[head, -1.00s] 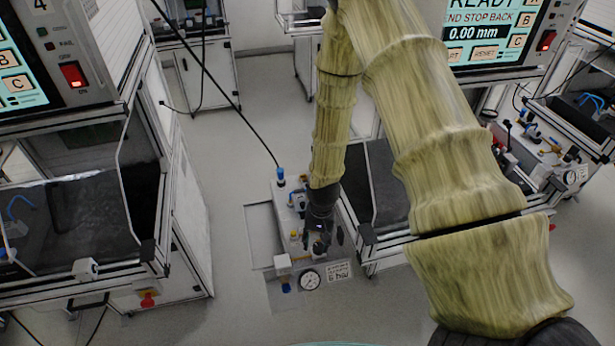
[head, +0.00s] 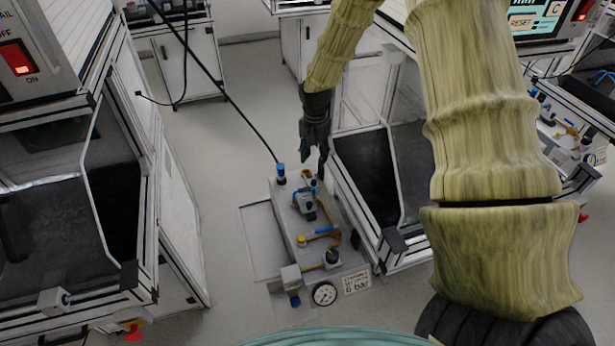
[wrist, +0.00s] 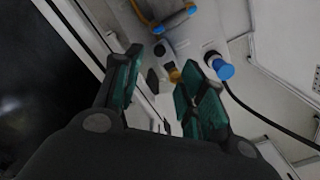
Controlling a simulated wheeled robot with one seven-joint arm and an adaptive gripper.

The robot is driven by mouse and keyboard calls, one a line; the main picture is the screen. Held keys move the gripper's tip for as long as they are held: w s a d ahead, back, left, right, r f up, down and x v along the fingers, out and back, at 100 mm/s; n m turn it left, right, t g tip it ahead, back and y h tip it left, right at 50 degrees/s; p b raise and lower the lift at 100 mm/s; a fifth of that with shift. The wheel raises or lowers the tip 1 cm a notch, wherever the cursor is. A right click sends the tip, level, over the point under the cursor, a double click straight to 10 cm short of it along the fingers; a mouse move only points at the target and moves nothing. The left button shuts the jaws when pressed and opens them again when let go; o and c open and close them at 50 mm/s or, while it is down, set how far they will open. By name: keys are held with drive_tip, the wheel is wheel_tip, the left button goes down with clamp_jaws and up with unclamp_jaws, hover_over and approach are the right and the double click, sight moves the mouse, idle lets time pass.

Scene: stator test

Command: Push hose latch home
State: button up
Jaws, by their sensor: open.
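The hose (head: 225,100) is a black line that drops to a blue-topped coupling (head: 280,172) at the far left corner of a grey floor unit (head: 283,222). In the wrist view the blue coupling (wrist: 222,69) is at upper right, just beyond the right finger. A brass-coloured fitting (wrist: 174,75) shows between the fingers. I cannot tell which part is the latch. My gripper (head: 314,165) is open and empty over the far end of the unit, right of the coupling. In the wrist view its green-padded fingers (wrist: 155,90) are apart, touching nothing that I can make out.
The unit carries a grey valve block (head: 305,203), a blue-handled valve (head: 318,234) and a pressure gauge (head: 324,294). A framed bench (head: 385,190) stands close on the right, another cabinet (head: 70,220) on the left. Floor is clear between the unit and left cabinet.

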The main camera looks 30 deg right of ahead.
drive_tip(key=p, duration=0.2)
hover_over(314, 180)
wheel_tip(314, 180, down, 4)
drive_tip(key=shift+s+f, duration=0.15)
drive_tip(key=shift+f, duration=0.05)
drive_tip(key=shift+a+f+p, duration=0.15)
drive_tip(key=shift+f+p, duration=0.45)
drive_tip(key=shift+f, duration=2.45)
clamp_jaws()
